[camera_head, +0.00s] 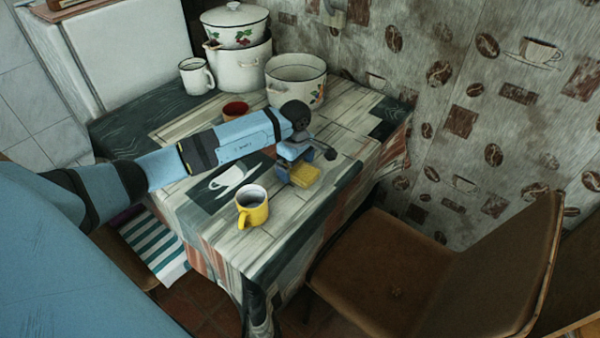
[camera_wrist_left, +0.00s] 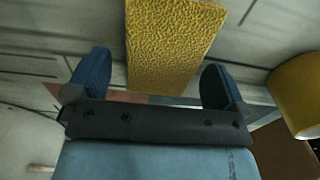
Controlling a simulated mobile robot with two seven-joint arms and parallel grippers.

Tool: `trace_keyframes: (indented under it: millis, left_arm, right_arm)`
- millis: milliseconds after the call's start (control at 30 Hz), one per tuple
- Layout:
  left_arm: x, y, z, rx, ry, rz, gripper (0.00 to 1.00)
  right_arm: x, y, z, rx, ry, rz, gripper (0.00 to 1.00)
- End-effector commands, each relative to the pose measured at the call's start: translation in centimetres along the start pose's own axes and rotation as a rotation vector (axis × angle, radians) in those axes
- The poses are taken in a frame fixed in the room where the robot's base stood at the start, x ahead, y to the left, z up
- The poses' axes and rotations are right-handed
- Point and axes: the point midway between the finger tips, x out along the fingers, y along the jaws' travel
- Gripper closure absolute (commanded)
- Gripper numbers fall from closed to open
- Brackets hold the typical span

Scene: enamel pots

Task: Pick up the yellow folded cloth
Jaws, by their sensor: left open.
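The yellow folded cloth (camera_head: 304,175) lies on the table near its right edge, partly hidden behind my left gripper (camera_head: 295,160). It is a textured yellow block in the left wrist view (camera_wrist_left: 170,45). My left gripper is open, with blue fingers (camera_wrist_left: 150,85) on either side of the cloth's near end and gaps on both sides. I cannot tell whether the fingers are level with it or above it. My right gripper is not in view.
A yellow mug (camera_head: 253,208) stands close by on the table (camera_head: 230,245); a red cup (camera_head: 235,110) is behind my arm. White enamel pots (camera_head: 296,80) and a white mug (camera_head: 196,76) stand at the back. A brown chair (camera_head: 390,265) is at the right.

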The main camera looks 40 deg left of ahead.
Motion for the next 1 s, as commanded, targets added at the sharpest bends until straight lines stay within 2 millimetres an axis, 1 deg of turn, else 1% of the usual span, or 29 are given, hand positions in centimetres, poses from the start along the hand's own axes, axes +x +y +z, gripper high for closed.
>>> trace_keyframes:
  millis: [33, 100, 267, 300, 367, 400, 467, 500, 533, 567, 600, 833, 1000]
  left_arm:
    - [0.6, 0.0, 0.0, -0.001, 0.0, -0.001, 0.01]
    - [0.9, 0.0, 0.0, 0.001, 0.001, 0.0, 0.01]
    - [0.9, 0.0, 0.0, 0.001, 0.001, 0.001, 0.01]
    - [0.9, 0.0, 0.0, 0.001, 0.001, 0.001, 0.06]
    - [0.9, 0.0, 0.0, 0.001, 0.001, 0.001, 0.19]
    - [0.9, 0.0, 0.0, 0.001, 0.001, 0.001, 0.29]
    - [0.9, 0.0, 0.0, 0.001, 0.001, 0.001, 0.42]
    - [0.9, 0.0, 0.0, 0.001, 0.001, 0.001, 0.52]
    - [0.9, 0.0, 0.0, 0.001, 0.001, 0.001, 0.54]
    - [0.9, 0.0, 0.0, 0.001, 0.001, 0.001, 0.54]
    - [0.9, 0.0, 0.0, 0.001, 0.001, 0.001, 0.58]
    - [0.7, 0.0, -0.1, 0.001, 0.001, 0.001, 0.58]
    - [-0.5, 0.1, -0.1, 0.0, 0.001, 0.003, 0.58]
  right_arm:
    - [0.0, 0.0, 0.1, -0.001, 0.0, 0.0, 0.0]
    - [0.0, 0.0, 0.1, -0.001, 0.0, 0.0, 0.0]
    - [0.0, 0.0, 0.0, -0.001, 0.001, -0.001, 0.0]
    - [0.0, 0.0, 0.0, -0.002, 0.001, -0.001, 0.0]
    - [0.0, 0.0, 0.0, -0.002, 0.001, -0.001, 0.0]
    - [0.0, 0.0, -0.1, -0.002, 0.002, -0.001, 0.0]
    - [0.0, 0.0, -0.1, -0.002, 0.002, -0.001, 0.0]
    - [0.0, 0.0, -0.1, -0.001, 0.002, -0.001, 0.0]
    - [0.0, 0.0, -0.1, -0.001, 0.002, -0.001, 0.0]
    - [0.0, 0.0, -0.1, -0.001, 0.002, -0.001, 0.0]
    - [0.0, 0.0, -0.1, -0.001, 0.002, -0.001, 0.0]
    - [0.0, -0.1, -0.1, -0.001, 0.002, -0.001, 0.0]
    - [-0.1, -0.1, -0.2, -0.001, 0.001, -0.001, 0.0]
